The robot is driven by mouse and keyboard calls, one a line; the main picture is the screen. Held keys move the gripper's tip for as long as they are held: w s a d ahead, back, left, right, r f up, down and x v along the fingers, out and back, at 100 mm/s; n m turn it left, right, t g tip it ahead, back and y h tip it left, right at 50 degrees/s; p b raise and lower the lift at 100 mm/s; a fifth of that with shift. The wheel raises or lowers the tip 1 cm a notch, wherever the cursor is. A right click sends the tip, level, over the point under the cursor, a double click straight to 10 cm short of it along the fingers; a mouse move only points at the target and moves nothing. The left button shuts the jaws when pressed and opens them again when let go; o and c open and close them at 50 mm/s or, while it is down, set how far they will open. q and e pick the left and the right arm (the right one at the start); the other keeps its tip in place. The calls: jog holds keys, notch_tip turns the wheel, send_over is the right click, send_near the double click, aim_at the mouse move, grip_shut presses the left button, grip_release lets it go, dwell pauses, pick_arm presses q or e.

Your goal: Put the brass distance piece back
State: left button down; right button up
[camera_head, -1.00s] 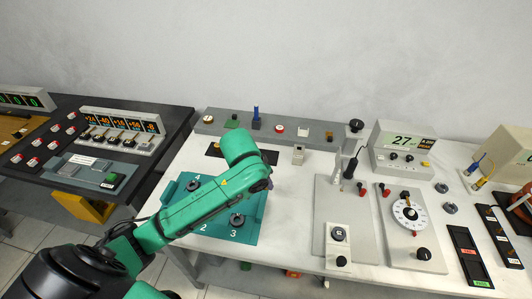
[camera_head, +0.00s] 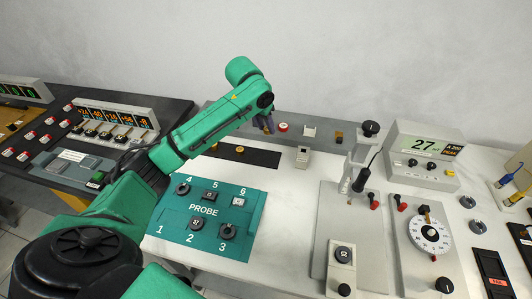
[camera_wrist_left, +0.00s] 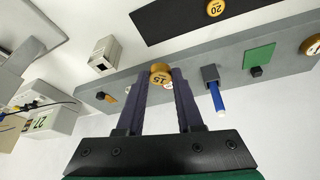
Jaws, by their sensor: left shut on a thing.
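A round brass piece marked 15 (camera_wrist_left: 160,76) sits between the fingertips of my left gripper (camera_wrist_left: 160,84) in the left wrist view. The gripper is shut on it, over or near the long grey rail. In the head view my left gripper (camera_head: 267,124) is mostly hidden behind my arm, and the held piece cannot be made out. Another brass piece, marked 20 (camera_wrist_left: 215,8), lies on a black strip (camera_wrist_left: 165,25). The strip also shows in the head view (camera_head: 264,157). My right gripper is not in view.
A white switch box (camera_head: 303,157) stands in front. A teal probe tray (camera_head: 180,233) and a meter reading 27 (camera_head: 424,149) are on the table.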

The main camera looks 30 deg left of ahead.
aim_at(268, 158)
pick_arm(q)
notch_tip(268, 158, down, 12)
jog(key=shift+r, duration=0.1)
jog(key=shift+p, duration=0.3)
jog(key=c, duration=0.6)
grip_release()
jog(key=shift+o, duration=0.2)
jog(key=v, duration=1.2)
